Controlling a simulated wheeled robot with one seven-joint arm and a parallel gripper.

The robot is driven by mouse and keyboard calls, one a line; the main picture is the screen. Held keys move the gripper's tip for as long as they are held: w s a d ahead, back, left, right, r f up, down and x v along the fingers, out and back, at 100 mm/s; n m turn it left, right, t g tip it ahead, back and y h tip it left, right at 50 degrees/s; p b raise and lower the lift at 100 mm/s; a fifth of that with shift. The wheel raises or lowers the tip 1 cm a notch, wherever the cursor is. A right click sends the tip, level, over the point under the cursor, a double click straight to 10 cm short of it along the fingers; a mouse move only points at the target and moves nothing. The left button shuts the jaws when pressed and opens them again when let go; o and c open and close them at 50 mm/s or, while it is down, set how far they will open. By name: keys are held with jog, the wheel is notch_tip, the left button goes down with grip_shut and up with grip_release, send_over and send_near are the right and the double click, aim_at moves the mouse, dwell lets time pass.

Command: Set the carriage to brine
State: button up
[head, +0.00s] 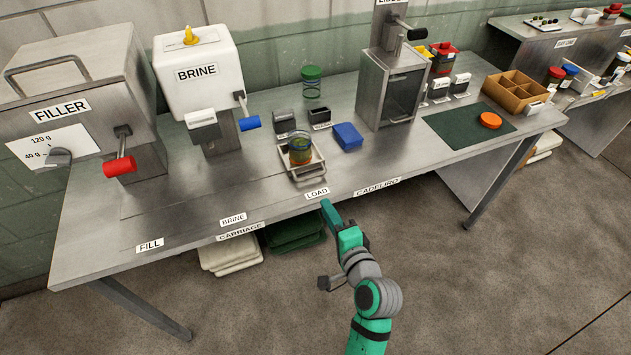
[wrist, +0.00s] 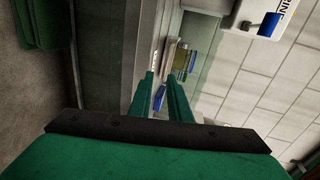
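The carriage (head: 317,166) is a light metal tray with a handle at its front, standing on the bench beside the LOAD label (head: 317,193). A glass jar (head: 300,150) with greenish contents stands on it. The BRINE label (head: 233,219) is further left along the bench's front edge. The white brine machine (head: 198,75) with a blue-tipped lever (head: 250,123) stands behind. My gripper (head: 326,204) is just in front of the bench edge near LOAD, apart from the carriage.
The filler (head: 75,95) with a red-tipped lever (head: 120,167) stands at the left. A blue block (head: 347,136) and small dark bins (head: 320,117) are right of the carriage. A green mat (head: 460,128) holds an orange lid (head: 490,120). The bench top left of the carriage is clear.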

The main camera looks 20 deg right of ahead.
aim_at(315, 189)
jog(key=x, duration=0.3)
jog(key=r+x, duration=0.1)
jog(key=x, duration=0.7)
jog(key=shift+w+d+r, duration=0.25)
jog(key=shift+r, duration=0.1)
jog(key=shift+c, duration=0.7)
grip_shut()
